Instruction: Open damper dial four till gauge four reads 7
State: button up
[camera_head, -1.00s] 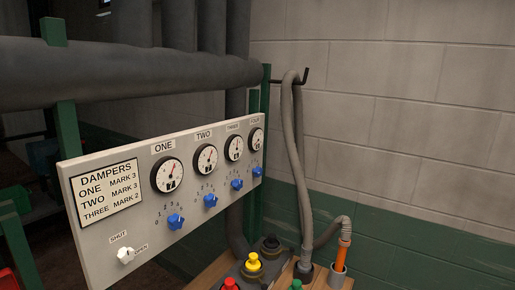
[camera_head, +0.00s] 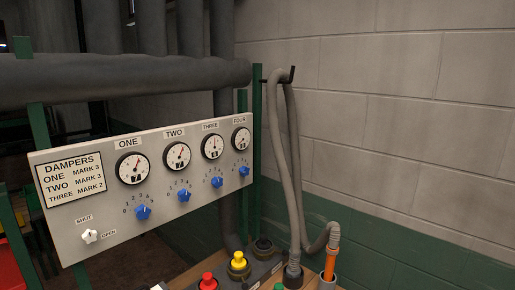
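Gauge four (camera_head: 241,138) is the rightmost round white gauge on the grey damper panel (camera_head: 115,242), under the label FOUR. Its needle points toward the lower left, but its figures are too small to read. Damper dial four (camera_head: 244,171) is the small blue knob just below it, at the panel's right end. Its pointer and scale are too small to tell. My gripper is not in the frame, and nothing is seen touching the dial.
Gauges and blue dials one (camera_head: 143,212), two (camera_head: 184,195) and three (camera_head: 217,182) stand left of dial four. A white SHUT/OPEN knob (camera_head: 90,236) sits lower left. A grey hose (camera_head: 284,160) hangs right of the panel. Red (camera_head: 208,282) and yellow (camera_head: 238,261) buttons stand below.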

aim_at(244, 171)
jog(key=i+l, duration=0.4)
jog(key=i, duration=0.15)
jog(key=i+l+z, duration=0.1)
jog(key=i+l, duration=0.75)
jog(key=i, duration=0.25)
jog(key=i+l, duration=0.35)
jog(key=i, duration=0.2)
jog(key=l+z, duration=0.05)
